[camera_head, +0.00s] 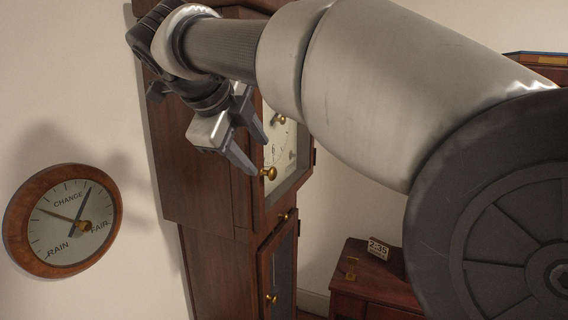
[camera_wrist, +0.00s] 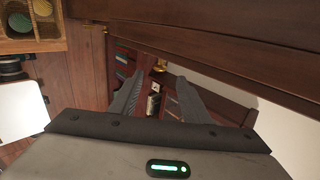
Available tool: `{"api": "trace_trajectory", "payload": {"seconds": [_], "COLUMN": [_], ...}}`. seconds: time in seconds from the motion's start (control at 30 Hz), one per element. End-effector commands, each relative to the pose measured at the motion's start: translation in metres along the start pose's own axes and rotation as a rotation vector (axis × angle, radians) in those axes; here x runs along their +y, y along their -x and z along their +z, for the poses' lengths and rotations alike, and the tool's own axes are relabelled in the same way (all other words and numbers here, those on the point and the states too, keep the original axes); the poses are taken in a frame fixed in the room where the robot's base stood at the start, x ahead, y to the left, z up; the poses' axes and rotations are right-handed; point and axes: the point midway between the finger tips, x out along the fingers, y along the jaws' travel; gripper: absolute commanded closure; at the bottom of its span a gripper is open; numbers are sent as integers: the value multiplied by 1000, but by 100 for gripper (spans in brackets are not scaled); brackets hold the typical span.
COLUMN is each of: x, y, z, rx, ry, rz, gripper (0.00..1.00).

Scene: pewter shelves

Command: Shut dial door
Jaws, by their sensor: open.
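The dial door (camera_head: 284,203) is the wood-framed upper door of a tall brown clock (camera_head: 205,190) in the head view. The pale dial (camera_head: 287,155) shows partly behind my gripper and arm. A brass knob (camera_head: 268,173) is on the door's left side, and a hinge shows on its right edge. I cannot tell whether the door is fully shut or slightly ajar. My gripper (camera_head: 260,156) is open in front of the door's left side, its fingertips close to the knob. In the wrist view a brass knob (camera_wrist: 159,67) shows just beyond the open fingers (camera_wrist: 155,88); contact is unclear.
A lower clock door with a brass knob (camera_head: 271,298) is below. A round barometer (camera_head: 62,222) hangs on the left wall. A small wooden cabinet (camera_head: 372,285) stands at the lower right. The wrist view shows a compartmented wooden box (camera_wrist: 30,45) at the upper left.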

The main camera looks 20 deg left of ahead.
Motion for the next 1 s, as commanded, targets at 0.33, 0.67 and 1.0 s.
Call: {"api": "trace_trajectory", "payload": {"seconds": [0.33, 0.67, 1.0], "x": [0, 0, -8], "y": [77, 95, 88], "z": [1, 0, -13], "rx": [-5, -2, 7], "ry": [0, 0, 54], "rz": [0, 0, -1], "gripper": [57, 57, 57]}}
